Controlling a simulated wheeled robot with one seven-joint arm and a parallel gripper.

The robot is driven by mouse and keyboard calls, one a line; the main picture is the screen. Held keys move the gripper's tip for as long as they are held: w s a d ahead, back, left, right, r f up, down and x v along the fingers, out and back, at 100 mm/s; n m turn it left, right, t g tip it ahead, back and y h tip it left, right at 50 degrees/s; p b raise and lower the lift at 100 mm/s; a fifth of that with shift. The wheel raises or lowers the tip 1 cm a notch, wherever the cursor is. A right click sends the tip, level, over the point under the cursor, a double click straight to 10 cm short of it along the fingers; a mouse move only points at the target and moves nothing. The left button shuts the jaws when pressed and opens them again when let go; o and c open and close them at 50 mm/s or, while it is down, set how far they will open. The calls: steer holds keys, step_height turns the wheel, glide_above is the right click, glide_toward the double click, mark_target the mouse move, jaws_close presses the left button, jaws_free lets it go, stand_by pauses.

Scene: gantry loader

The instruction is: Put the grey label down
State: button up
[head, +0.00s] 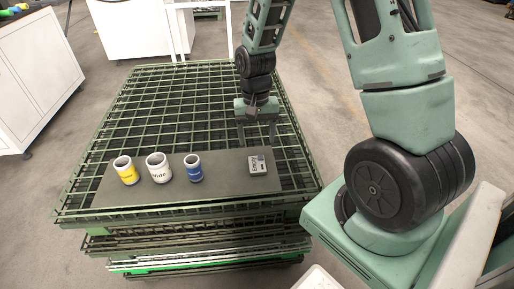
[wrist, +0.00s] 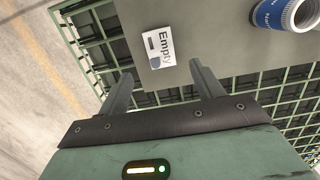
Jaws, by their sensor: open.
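The grey label (head: 257,164), printed "Empty", lies flat on the right end of a dark board on the green grid rack. It also shows in the wrist view (wrist: 161,47), just beyond my fingers. My gripper (head: 257,147) is open and empty, with its fingertips pointing down beside the label's far side. In the wrist view my gripper (wrist: 160,72) has its two fingers spread apart, and the label shows between and past the tips. I see nothing held between the fingers.
On the dark board (head: 220,178) stand a yellow-banded cup (head: 127,172), a white "Wide" cup (head: 158,170) and a blue-banded cup (head: 194,170), left of the label. The green grid rack (head: 130,105) is open behind the board. White cabinets stand beyond.

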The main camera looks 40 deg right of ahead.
steer(key=s+a+r+n, duration=0.3)
steer(key=a+r+n, duration=0.15)
steer(key=a, duration=0.35)
steer(key=s+a+r+n, duration=0.3)
steer(key=a+r, duration=0.3)
steer(key=a, duration=0.2)
steer(key=s+a+r+n, duration=0.2)
steer(key=s+a+n, duration=0.1)
steer(key=s, duration=0.3)
steer(key=s+a+r+n+t, duration=0.1)
steer(key=s+a+n, duration=0.3)
steer(key=s, duration=0.2)
steer(key=shift+s+a+r, duration=0.25)
steer(key=shift+s+r, duration=0.15)
